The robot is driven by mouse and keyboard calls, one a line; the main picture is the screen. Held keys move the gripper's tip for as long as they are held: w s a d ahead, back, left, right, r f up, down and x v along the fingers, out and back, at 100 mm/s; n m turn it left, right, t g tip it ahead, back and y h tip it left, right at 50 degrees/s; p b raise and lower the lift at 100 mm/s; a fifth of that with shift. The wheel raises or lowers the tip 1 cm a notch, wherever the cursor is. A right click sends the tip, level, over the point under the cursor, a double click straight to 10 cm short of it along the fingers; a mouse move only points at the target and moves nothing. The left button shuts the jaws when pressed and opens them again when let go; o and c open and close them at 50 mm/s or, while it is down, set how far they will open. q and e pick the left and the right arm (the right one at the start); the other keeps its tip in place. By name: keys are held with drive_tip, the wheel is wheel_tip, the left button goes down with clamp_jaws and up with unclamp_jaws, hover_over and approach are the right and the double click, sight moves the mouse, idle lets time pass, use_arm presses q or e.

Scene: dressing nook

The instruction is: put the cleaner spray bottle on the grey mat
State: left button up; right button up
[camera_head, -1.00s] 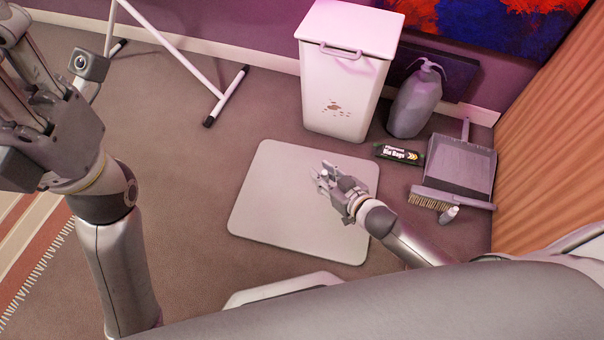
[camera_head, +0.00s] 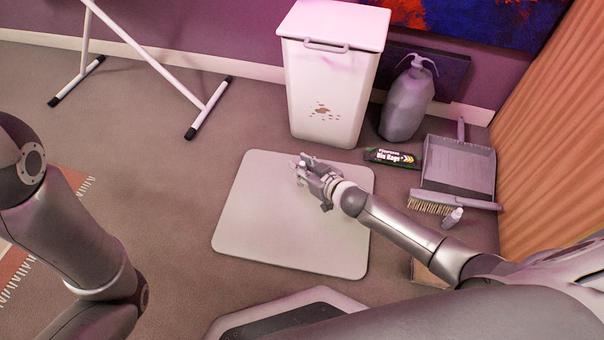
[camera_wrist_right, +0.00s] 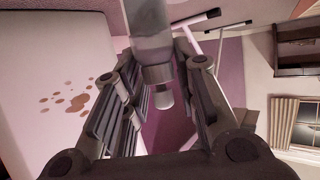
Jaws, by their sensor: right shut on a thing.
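The grey mat (camera_head: 265,235) lies flat on the carpet in front of the bin. My right gripper (camera_head: 303,168) is over its far part in the head view. In the right wrist view my gripper (camera_wrist_right: 160,112) is shut on a grey bottle (camera_wrist_right: 150,38) with a collar and pale cap, apparently the cleaner spray bottle. The bottle looks upright, cap upward, as that view is upside down. In the head view the gripper mostly hides it, and I cannot tell if it touches the mat. My left arm shows at the left edge, its gripper out of frame.
A white stained bin (camera_head: 327,90) stands behind the mat. A rack's legs (camera_head: 155,60) stand at the left.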

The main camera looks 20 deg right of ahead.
drive_tip(key=shift+w+f+b, duration=0.15)
drive_tip(key=shift+f+b, duration=0.15)
drive_tip(key=shift+f, duration=0.15)
drive_tip(key=shift+f+b, duration=0.95)
drive_tip(key=shift+b, duration=0.15)
drive_tip(key=shift+f+b, duration=0.3)
drive_tip(key=shift+b, duration=0.1)
drive_tip(key=shift+f, duration=0.1)
drive_tip(key=shift+f, duration=0.15)
drive_tip(key=o, duration=1)
